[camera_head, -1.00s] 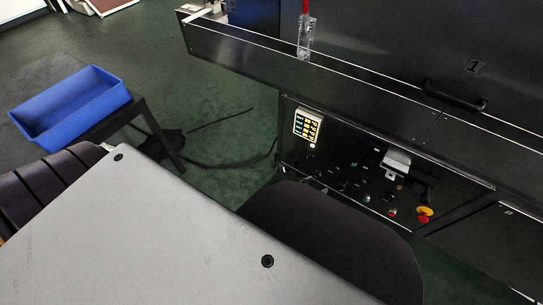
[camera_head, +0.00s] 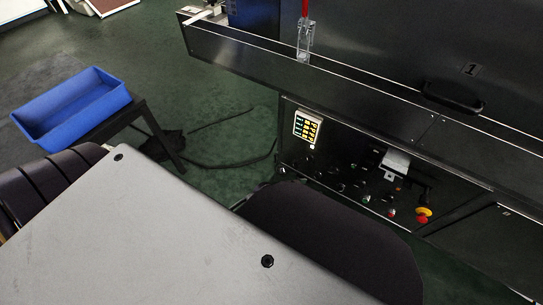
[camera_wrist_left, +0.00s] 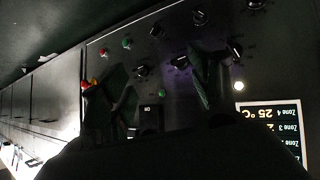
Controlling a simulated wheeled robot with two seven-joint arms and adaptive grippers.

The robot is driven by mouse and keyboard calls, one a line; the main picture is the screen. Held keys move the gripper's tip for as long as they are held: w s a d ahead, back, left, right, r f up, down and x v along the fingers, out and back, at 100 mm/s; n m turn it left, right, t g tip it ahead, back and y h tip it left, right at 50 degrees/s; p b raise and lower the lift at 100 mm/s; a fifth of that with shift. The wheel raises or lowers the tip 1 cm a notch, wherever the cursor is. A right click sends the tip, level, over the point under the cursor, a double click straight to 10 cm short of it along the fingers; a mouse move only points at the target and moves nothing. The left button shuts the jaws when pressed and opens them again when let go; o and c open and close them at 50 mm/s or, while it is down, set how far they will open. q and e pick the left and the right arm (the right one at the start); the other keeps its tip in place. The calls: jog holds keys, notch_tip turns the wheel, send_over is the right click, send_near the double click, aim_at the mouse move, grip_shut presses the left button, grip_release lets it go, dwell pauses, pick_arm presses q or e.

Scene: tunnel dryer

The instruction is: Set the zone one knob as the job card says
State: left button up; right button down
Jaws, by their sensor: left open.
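The dryer's dark control panel (camera_head: 355,185) is low on the machine front. Its lit zone display (camera_head: 307,128) is at the panel's upper left, with small dark knobs to the right and below. In the left wrist view the panel appears upside down, with the display (camera_wrist_left: 272,122) at lower right and several dark knobs (camera_wrist_left: 180,62) across the top. I cannot tell which knob is zone one, nor read its setting. My left gripper (camera_wrist_left: 165,80) is open in front of the panel, its dark fingers apart with nothing seen held. I cannot identify a job card.
A red and yellow emergency stop (camera_head: 423,215) is at the panel's lower right. A pale bracket-like part (camera_head: 396,161) juts out above the buttons. A blue bin (camera_head: 70,107) stands on a dark stand at left. Green floor between bin and machine carries dark cables.

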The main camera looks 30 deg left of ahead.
pick_arm(q)
jog(key=s+a+r+n+g+y+p, duration=0.1)
jog(key=s+a+r+g+y+p, duration=0.2)
jog(key=s+a+p, duration=0.6)
jog(key=shift+s+a+r+g+y+p, duration=0.45)
jog(key=shift+g+p, duration=0.3)
jog(key=shift+g, duration=0.45)
dwell(0.5)
jog(key=shift+f, duration=0.1)
dwell(0.6)
